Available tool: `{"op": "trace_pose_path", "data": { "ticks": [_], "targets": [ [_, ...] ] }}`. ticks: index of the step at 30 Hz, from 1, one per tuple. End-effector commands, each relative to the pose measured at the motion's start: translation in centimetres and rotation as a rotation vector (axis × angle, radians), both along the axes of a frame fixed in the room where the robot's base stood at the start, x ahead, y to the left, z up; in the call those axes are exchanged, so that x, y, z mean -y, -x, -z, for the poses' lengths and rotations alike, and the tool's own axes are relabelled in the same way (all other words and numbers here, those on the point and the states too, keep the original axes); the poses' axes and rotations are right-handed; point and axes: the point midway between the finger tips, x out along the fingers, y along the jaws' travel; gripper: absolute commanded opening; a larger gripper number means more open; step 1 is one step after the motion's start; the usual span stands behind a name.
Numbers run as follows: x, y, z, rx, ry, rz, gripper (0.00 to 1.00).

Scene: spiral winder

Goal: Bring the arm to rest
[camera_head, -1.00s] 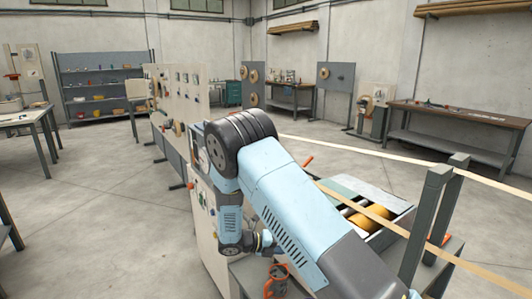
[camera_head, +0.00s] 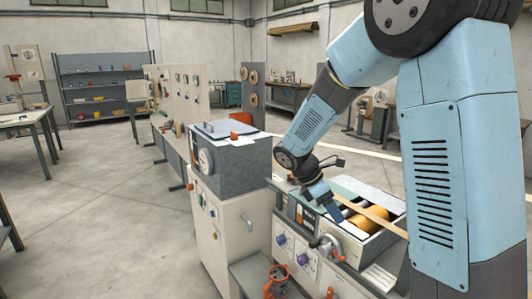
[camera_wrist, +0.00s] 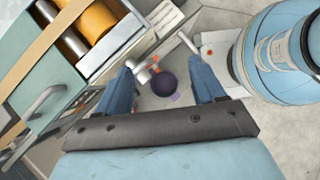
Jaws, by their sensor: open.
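My blue arm fills the right of the head view and bends down to my gripper (camera_head: 328,207), which is over the front part of the spiral winder. In the wrist view my gripper (camera_wrist: 165,85) has its two blue fingers apart with nothing held between them. The winder (camera_head: 355,228) has an open top with orange-yellow rollers (camera_head: 372,218) inside; they also show at the top left of the wrist view (camera_wrist: 92,22). A tan strip (camera_head: 385,222) runs over the rollers. A crank handle (camera_head: 327,244) sits on the winder's front. A dark round knob (camera_wrist: 164,84) shows between the fingers, beyond them.
A grey box (camera_head: 232,158) on a pale cabinet (camera_head: 228,228) stands left of the winder. An orange and grey item (camera_head: 277,280) is on a low shelf in front. A panel board (camera_head: 180,88) stands behind.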

Motion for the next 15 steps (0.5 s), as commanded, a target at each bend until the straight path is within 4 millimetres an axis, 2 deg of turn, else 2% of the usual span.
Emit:
{"op": "trace_pose_path", "data": {
  "ticks": [1,6,15],
  "targets": [
    [0.5,0.8,-1.1,0.042,-0.031,0.050,0.69],
    [2.0,3.4,-4.0,0.173,-0.131,0.231,0.69],
    [3.7,8.4,-8.3,0.394,-0.304,0.554,0.69]
  ]
}}
